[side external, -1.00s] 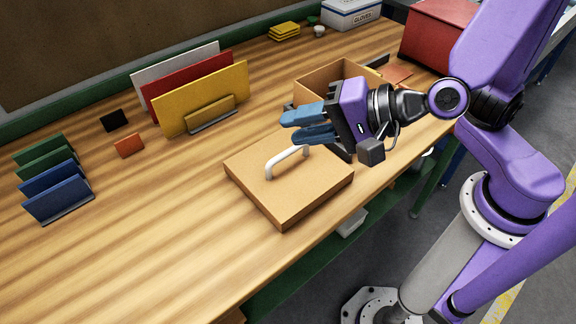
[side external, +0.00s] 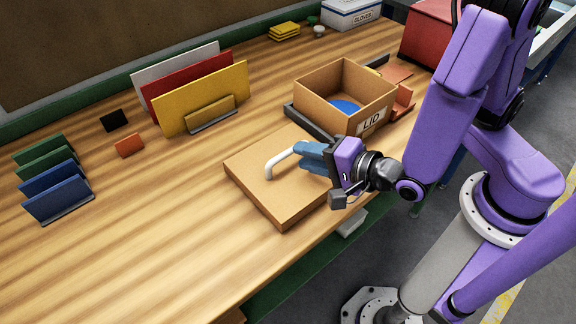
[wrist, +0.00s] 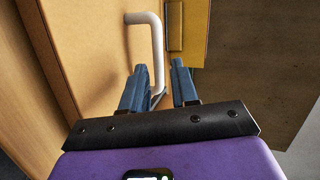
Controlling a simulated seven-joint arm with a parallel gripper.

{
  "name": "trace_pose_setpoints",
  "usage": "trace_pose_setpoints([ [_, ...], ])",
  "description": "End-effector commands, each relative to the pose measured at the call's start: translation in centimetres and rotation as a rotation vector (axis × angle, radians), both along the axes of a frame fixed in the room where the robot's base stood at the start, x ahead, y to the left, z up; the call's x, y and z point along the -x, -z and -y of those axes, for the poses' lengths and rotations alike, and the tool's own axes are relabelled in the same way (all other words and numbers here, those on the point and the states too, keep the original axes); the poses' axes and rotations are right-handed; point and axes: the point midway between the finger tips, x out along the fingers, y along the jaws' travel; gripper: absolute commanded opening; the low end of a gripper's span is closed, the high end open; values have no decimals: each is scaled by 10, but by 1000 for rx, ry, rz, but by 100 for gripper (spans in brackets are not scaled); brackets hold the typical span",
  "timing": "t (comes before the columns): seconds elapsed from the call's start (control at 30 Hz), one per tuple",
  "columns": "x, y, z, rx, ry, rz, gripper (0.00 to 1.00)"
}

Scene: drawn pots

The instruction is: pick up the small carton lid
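The carton lid (side external: 290,205) is a flat, square brown slab lying on the wooden bench, with a white bar handle (side external: 280,161) on top. In the wrist view, the lid (wrist: 85,50) fills the upper left and the handle (wrist: 157,50) stands out from it. My gripper (side external: 314,154) has blue fingers and is low over the lid, at the right end of the handle. In the wrist view, my gripper (wrist: 160,78) is open, with the handle's near end showing in the gap between the fingers, closer to the left finger. I cannot tell whether they touch.
An open brown carton (side external: 345,95) marked LID, with something blue inside, stands behind the lid in a dark frame. Coloured panels (side external: 205,98) stand upright at the back. A rack of small green and blue plates (side external: 55,185) is at the left. The front-left bench is clear.

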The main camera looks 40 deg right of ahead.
Motion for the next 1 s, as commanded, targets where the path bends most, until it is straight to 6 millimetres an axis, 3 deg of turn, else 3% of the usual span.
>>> trace_pose_setpoints([
  [0.27, -17, 8, -4, 0, 3, -1, 29],
  [0.6, -62, 25, -14, 1, 3, -2, 29],
  [0.97, -69, 27, -16, 0, 0, -1, 29],
  [1.0, -69, 27, -16, 0, 0, -1, 16],
])
